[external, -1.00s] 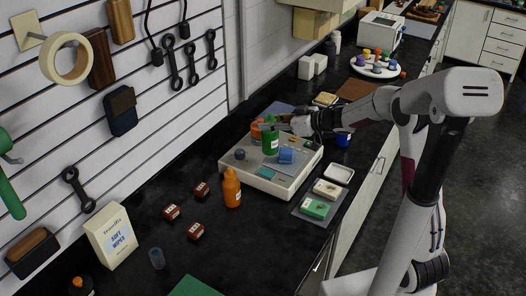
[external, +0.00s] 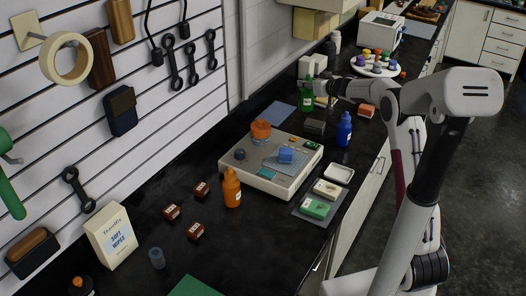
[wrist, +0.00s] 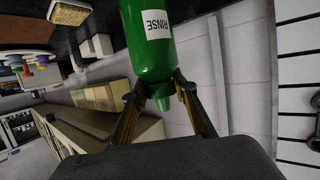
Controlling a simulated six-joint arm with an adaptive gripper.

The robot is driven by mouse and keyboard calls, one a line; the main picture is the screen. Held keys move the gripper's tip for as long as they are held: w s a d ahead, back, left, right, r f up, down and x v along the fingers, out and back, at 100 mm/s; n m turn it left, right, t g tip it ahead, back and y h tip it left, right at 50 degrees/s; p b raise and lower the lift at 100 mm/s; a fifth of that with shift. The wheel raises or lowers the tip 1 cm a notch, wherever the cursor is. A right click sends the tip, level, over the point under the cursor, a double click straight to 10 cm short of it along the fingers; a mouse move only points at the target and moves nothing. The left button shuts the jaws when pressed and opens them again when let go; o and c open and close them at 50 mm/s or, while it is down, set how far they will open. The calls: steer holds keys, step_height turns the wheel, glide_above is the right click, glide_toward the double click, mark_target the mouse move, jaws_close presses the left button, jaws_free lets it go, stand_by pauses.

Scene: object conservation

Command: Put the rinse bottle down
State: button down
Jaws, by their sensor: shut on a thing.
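The rinse bottle (external: 307,97) is green with a white label and is upright over the far part of the dark counter, in front of the wall. In the wrist view the bottle (wrist: 148,40) shows the word RINSE on its label. My gripper (external: 321,88) is at its upper end. In the wrist view my gripper's fingers (wrist: 157,90) are closed on the bottle's narrow neck end. I cannot tell whether the bottle's base touches the counter.
A blue bottle (external: 344,130), a dark block (external: 314,127) and a reddish block (external: 366,110) stand nearby. A round tray with coloured items (external: 355,71) is behind. A flat blue-grey sheet (external: 278,115) and the beige device (external: 262,176) lie nearer the camera.

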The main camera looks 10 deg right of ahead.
steer(key=w+d+m+h, duration=0.1)
steer(key=w+d+h, duration=0.1)
steer(key=d, duration=0.4)
steer(key=shift+w+r+m+t, duration=0.3)
steer(key=shift+w, duration=0.3)
steer(key=shift+f, duration=0.1)
step_height(320, 180, down, 6)
stand_by(0.4)
steer(key=shift+f, duration=0.15)
steer(key=shift+f, duration=1.9)
steer(key=c, duration=1.6)
jaws_free()
